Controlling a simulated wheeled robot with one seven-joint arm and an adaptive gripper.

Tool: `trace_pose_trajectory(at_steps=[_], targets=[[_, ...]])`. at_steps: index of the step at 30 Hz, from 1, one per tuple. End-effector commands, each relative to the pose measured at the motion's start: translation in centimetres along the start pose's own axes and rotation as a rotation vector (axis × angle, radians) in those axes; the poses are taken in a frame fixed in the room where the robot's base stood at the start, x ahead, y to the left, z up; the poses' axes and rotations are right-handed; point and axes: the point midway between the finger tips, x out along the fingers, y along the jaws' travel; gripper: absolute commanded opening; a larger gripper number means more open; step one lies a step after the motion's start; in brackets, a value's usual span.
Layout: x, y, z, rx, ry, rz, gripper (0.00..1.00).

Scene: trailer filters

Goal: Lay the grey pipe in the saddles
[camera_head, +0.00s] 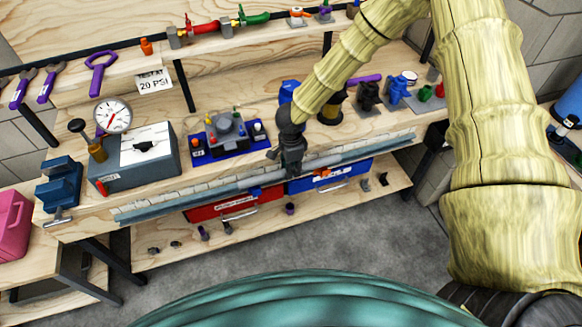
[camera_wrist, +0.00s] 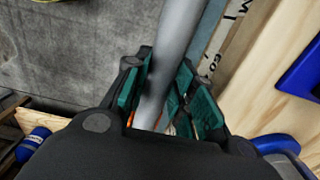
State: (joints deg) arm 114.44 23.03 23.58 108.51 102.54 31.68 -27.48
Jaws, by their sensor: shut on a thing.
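The grey pipe (camera_wrist: 178,45) runs between the green finger pads of my gripper (camera_wrist: 158,88) in the wrist view, and my gripper is shut on it. In the head view my gripper (camera_head: 288,160) points down at the front edge of the workbench. The pipe (camera_head: 243,184) shows there as a long grey bar along that edge. I cannot tell whether it touches the bench or is held just above it. The saddles cannot be made out in either view; the pipe's underside is hidden.
On the workbench (camera_head: 222,172) stand a grey box (camera_head: 133,160) with a gauge (camera_head: 112,116), a blue tray (camera_head: 222,148) of small parts, and a blue vise (camera_head: 59,184). A red drawer (camera_head: 228,204) and a blue drawer (camera_head: 330,176) sit below.

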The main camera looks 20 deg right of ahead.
Motion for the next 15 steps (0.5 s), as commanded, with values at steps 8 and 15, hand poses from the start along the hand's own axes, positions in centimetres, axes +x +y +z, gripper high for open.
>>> trace_pose_trajectory(at_steps=[8,15], targets=[[0.53,-0.01,0.01,0.001,0.000,0.000,0.00],[0.98,-0.01,0.01,0.001,0.000,0.000,0.00]])
